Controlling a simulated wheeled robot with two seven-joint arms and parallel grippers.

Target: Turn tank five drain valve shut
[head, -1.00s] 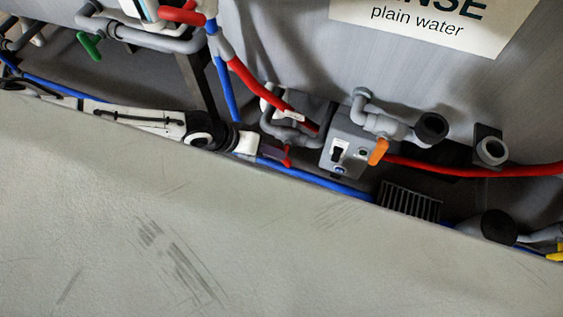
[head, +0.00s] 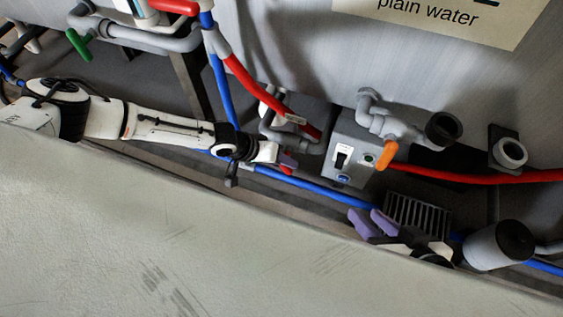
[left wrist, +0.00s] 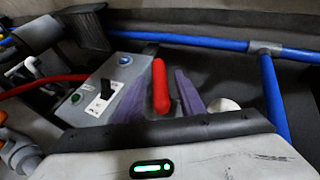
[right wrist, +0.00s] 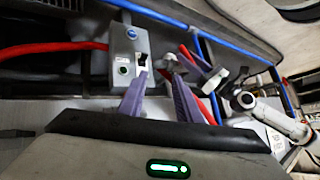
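A red lever handle (left wrist: 160,88) stands between the two purple fingers of my left gripper (left wrist: 158,98) in the left wrist view. The fingers are apart, with gaps showing beside the handle. In the head view my left gripper (head: 287,160) reaches in beside the grey switch box, and only a little of the red handle (head: 287,171) shows. An orange lever handle (head: 387,154) sits on the grey pipework to the right. No tank number is readable. My right gripper (head: 369,223) is open and empty below the box; its spread fingers also show in the right wrist view (right wrist: 158,100).
The grey switch box (head: 349,148) stands against the metal tank (head: 300,45), whose sign (head: 430,17) reads "plain water". A red hose (head: 480,177) and blue pipe (head: 320,187) run past it. A black grille (head: 418,213) lies right. A pale panel (head: 130,230) fills the foreground.

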